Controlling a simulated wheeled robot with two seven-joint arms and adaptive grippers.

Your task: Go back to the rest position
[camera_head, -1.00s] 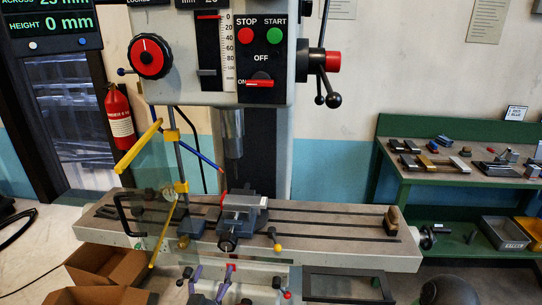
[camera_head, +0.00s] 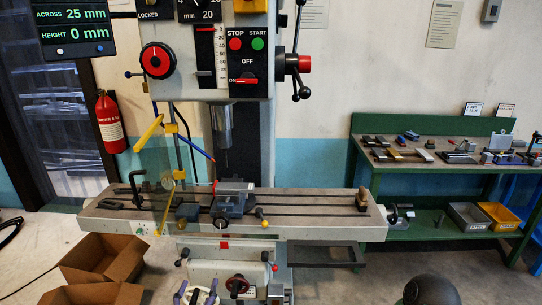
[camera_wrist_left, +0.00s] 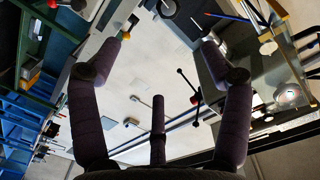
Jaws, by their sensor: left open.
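My left gripper (camera_head: 196,293) shows at the bottom edge of the head view, in front of the drill press's lower part, with purple and pale fingers. In the left wrist view the left gripper (camera_wrist_left: 166,40) has its dark purple fingers spread wide, with nothing between them. It is open and empty. The drill press (camera_head: 248,50) stands ahead with its long grey table (camera_head: 320,225). A grey vise (camera_head: 235,198) sits on the table, apart from the gripper. My right gripper is not in view.
Open cardboard boxes (camera_head: 104,255) stand at lower left. A red fire extinguisher (camera_head: 110,122) is on the left. A green workbench (camera_head: 435,168) with several small parts stands at right, with grey and yellow bins (camera_head: 500,213) below. A dark rounded shape (camera_head: 430,290) is at bottom right.

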